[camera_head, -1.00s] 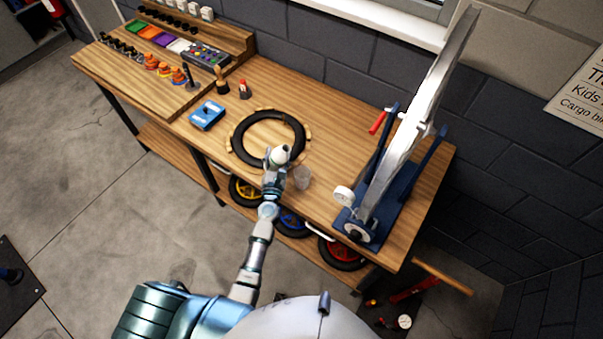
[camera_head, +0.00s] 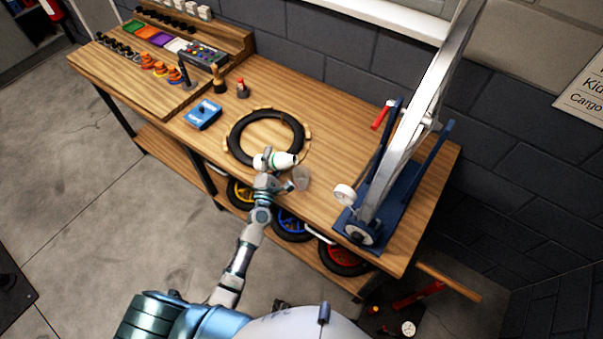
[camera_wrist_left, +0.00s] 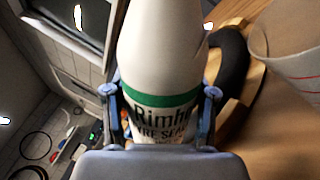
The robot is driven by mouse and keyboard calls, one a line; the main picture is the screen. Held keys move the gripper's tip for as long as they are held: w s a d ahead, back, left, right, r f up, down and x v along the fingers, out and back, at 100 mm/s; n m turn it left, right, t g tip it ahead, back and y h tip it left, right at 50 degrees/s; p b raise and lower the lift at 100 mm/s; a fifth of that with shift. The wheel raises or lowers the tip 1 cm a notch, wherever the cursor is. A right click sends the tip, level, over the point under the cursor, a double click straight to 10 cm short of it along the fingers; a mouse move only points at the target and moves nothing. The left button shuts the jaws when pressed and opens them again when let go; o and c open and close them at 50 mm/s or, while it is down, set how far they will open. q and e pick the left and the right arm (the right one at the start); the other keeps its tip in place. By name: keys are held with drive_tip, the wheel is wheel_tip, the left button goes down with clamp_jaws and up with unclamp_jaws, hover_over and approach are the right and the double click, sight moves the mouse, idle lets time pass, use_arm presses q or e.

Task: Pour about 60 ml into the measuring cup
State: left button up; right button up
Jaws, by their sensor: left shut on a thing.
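A white bottle (camera_head: 281,160) with a green band and a label partly reading "Rimh" lies tilted far over in my left gripper (camera_head: 266,168), its narrow end toward the right. In the left wrist view the bottle (camera_wrist_left: 163,55) fills the middle, and both fingers of the gripper (camera_wrist_left: 160,95) press on its sides. The clear measuring cup (camera_head: 302,178) stands on the bench just right of and in front of the bottle. The cup (camera_wrist_left: 288,45) also shows at the right of the wrist view, with red marks. Its fill level and any flow cannot be made out. My right gripper is out of view.
A black tire (camera_head: 238,130) lies on a wooden ring behind the bottle. A blue box (camera_head: 203,114) sits left. The bench (camera_head: 330,110) is clear behind.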

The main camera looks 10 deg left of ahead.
use_arm(q)
drive_tip(key=shift+a+f+m, duration=0.1)
drive_tip(key=shift+f+m, duration=0.1)
drive_tip(key=shift+m, duration=0.1)
drive_tip(key=shift+a+m, duration=0.3)
drive_tip(key=shift+m, duration=0.3)
drive_tip(key=shift+m+h+b, duration=0.3)
drive_tip(key=shift+m+b, duration=0.1)
drive_tip(key=shift+r, duration=0.1)
drive_tip(key=shift+d+r+m, duration=0.15)
drive_tip(key=shift+d+m, duration=0.05)
drive_tip(key=shift+m, duration=0.1)
drive_tip(key=shift+r+p, duration=0.1)
drive_tip(key=shift+p, duration=0.25)
drive_tip(key=shift+m, duration=0.3)
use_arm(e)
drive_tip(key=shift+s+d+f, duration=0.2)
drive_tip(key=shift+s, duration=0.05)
use_arm(q)
drive_tip(key=shift+d+r, duration=0.1)
drive_tip(key=shift+r, duration=0.1)
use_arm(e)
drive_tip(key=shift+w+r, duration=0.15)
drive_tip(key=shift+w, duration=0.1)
use_arm(q)
drive_tip(key=shift+d+r+m+h+p, duration=0.1)
drive_tip(key=shift+r+m+h+p, duration=0.05)
drive_tip(key=shift+m+h+p, duration=0.3)
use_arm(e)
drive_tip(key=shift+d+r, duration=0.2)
